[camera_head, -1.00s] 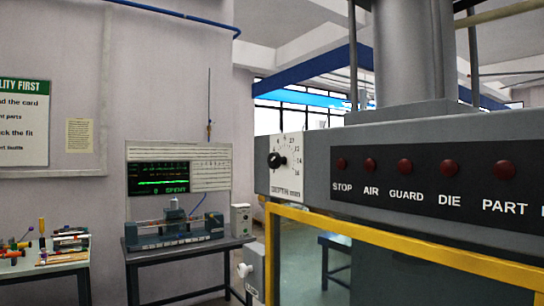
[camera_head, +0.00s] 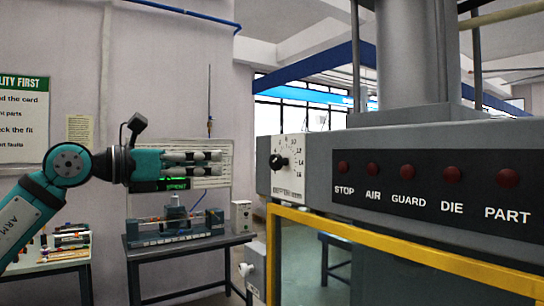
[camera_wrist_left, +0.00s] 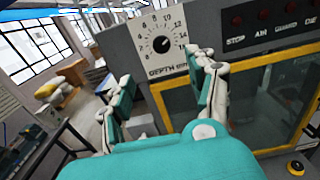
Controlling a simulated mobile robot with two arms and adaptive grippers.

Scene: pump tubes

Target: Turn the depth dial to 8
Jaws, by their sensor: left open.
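The depth dial (camera_head: 278,162) is a black round knob on a white scale plate at the left end of the grey machine's front. In the left wrist view the two fingers (camera_wrist_left: 165,75) stand wide apart below the dial. My right gripper is not in view.
The grey machine has a black panel (camera_head: 430,190) with several red lamps right of the dial. A yellow guard frame (camera_head: 400,248) runs below. A table with a bench device (camera_head: 175,225) and another with tools (camera_head: 55,250) stand at the left. Open air separates gripper and dial.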

